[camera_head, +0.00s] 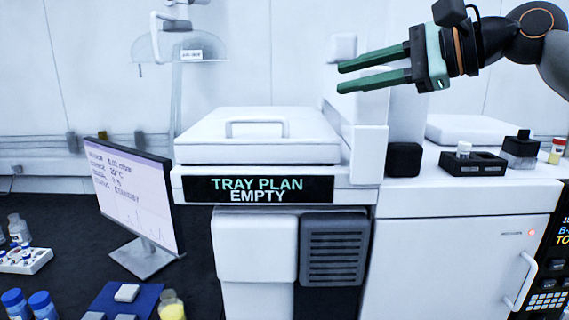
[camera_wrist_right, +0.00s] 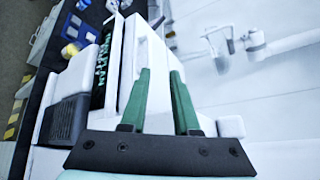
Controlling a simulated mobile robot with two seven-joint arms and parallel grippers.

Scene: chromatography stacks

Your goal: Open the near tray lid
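The near tray lid (camera_head: 258,139) is a white slab with a raised bar handle (camera_head: 257,122) on top, lying flat and closed on the unit above the "TRAY PLAN EMPTY" label (camera_head: 258,190). My right gripper (camera_head: 342,78) is in the upper right of the head view, above and to the right of the lid, with its green fingers apart and nothing between them. In the right wrist view the open fingers (camera_wrist_right: 163,88) point toward the white unit and the label (camera_wrist_right: 102,75). My left gripper does not show.
A white upright panel (camera_head: 366,153) stands at the lid's right side. A monitor (camera_head: 135,192) stands at the left. A black vial holder (camera_head: 472,164) sits on the right-hand cabinet. Bottles and a blue mat (camera_head: 108,302) lie at lower left.

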